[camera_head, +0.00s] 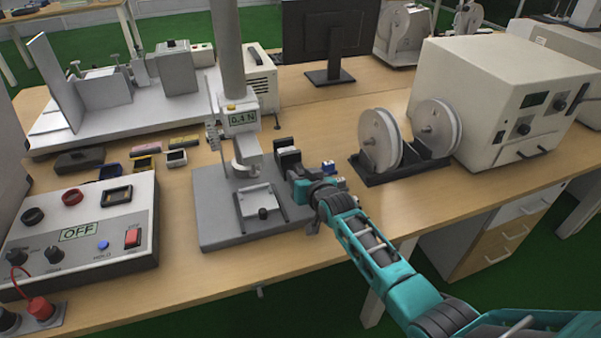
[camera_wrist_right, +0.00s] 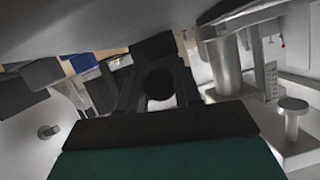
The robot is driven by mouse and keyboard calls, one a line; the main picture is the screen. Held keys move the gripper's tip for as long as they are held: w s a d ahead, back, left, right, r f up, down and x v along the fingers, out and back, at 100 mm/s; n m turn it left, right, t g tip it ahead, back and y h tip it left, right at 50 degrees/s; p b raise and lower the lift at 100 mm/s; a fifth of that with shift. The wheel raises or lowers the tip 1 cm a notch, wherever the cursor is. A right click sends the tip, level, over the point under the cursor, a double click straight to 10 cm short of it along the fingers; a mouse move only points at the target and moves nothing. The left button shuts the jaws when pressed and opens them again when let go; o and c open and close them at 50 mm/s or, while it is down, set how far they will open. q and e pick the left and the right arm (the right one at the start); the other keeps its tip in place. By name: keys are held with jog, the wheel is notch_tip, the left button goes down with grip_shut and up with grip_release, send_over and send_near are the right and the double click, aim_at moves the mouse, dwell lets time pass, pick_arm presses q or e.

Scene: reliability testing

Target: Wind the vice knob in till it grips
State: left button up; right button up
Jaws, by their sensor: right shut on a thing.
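A small dark block with a pale part in front (camera_head: 287,146), seemingly the vice, stands at the right edge of the grey test stand base. My right gripper (camera_head: 299,181) is at its near side, its arm coming in from the lower right. In the right wrist view its fingers close around a dark round thing, which appears to be the vice knob (camera_wrist_right: 160,84). The dark block stands right behind it (camera_wrist_right: 153,46). The gap between the vice jaws is hidden. My left gripper is not in view.
The test stand (camera_head: 222,228) shows 0.4 N and carries a light plate with a dark knob (camera_head: 263,213). A control box (camera_head: 130,229) reading OFF is at left. White spools (camera_head: 381,138) and a white box (camera_head: 475,100) are at right. The front right tabletop is clear.

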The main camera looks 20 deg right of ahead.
jog(key=shift+f+m+y+b, duration=0.15)
jog(key=shift+m+y+b, duration=0.25)
jog(key=shift+m, duration=0.3)
jog(key=shift+f+m+y+b, duration=0.1)
jog(key=shift+m+y+b, duration=0.2)
jog(key=shift+m+b, duration=0.35)
jog(key=m+y+b, duration=0.1)
jog(key=m+b, duration=0.1)
jog(key=b, duration=0.1)
jog(key=shift+t, duration=0.4)
jog(key=shift+a+r, duration=0.1)
jog(key=shift+r, duration=0.15)
jog(key=o, duration=0.9)
jog(key=shift+o, duration=0.7)
